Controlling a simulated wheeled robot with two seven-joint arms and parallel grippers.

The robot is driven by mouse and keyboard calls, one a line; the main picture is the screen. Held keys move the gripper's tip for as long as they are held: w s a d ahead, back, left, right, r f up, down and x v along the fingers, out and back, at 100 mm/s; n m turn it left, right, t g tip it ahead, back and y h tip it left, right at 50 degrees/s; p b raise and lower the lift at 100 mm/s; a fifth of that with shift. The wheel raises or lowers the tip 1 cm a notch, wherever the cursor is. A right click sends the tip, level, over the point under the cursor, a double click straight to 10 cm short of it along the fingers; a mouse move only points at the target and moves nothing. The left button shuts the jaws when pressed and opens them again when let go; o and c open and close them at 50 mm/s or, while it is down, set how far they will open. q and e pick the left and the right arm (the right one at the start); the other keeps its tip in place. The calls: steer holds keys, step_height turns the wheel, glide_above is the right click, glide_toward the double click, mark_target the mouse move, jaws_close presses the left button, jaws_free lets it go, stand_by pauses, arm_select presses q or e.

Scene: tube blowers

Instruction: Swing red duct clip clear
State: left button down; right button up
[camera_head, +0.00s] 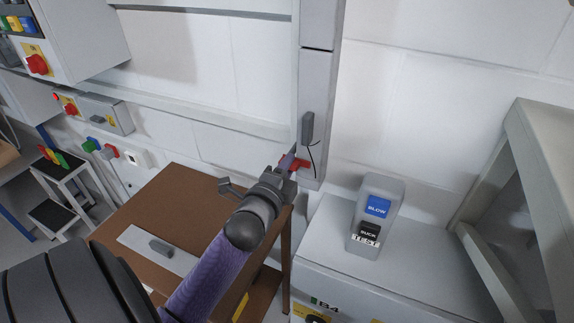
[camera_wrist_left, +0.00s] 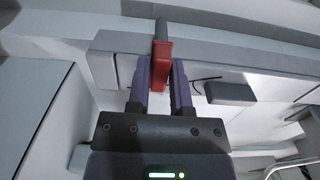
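The red duct clip (camera_head: 301,165) is at the lower part of the grey vertical duct (camera_head: 317,110) on the white wall. In the left wrist view the red clip (camera_wrist_left: 161,58) stands between the two purple fingers, with a grey rod above it. My left gripper (camera_head: 290,162) is at the clip, its fingers (camera_wrist_left: 160,80) narrowly spaced and close against both sides of it, so it looks shut on the clip. The gripper partly hides the clip in the head view. My right gripper is not in view.
A grey box with BLOW and SUCK buttons (camera_head: 376,212) stands on the light grey cabinet (camera_head: 318,237) to the right. A brown table (camera_head: 165,200) is below left. A grey handle (camera_head: 307,130) with a black cable is just above the clip. A pale slanted frame (camera_head: 490,185) is at far right.

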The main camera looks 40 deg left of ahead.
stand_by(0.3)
arm_select(q)
steer(key=shift+s+a+r+n+p, duration=0.15)
steer(key=shift+n+p, duration=1.55)
steer(key=shift+n, duration=1.25)
steer(key=shift+a+r+n+p, duration=0.2)
steer(key=shift+n+p, duration=1.5)
steer(key=shift+n, duration=1.3)
steer(key=shift+s+a+r+n+p, duration=0.15)
steer(key=shift+n+p, duration=1.55)
steer(key=shift+n, duration=1.25)
steer(key=shift+w, duration=0.1)
steer(key=shift+f, duration=0.1)
steer(key=c, duration=0.6)
jaws_free()
